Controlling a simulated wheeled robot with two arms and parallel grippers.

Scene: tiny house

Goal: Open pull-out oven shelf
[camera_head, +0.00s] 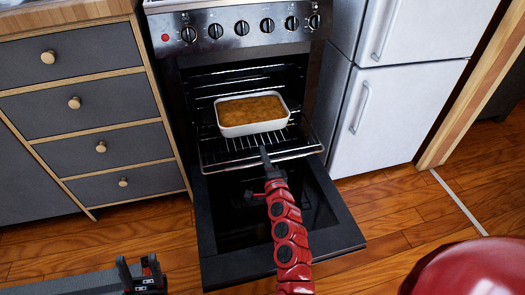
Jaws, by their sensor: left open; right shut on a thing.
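The oven (187,85) stands open with its dark door (225,225) folded down flat toward me. The wire oven shelf (215,157) sits in the cavity, its front part reaching out over the door. A white baking dish (233,130) with browned food stands on the shelf. My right gripper (266,160) is shut on the shelf's front edge near its middle; its fingers partly hide the contact. My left gripper (138,272) is open and empty, low at the bottom left, in front of the cabinet and apart from the oven.
A drawer cabinet (90,140) with wooden knobs borders the oven on the left. A white fridge (385,115) stands to the right. Control knobs (242,28) line the oven's top front. The wooden floor (385,215) right of the door is clear.

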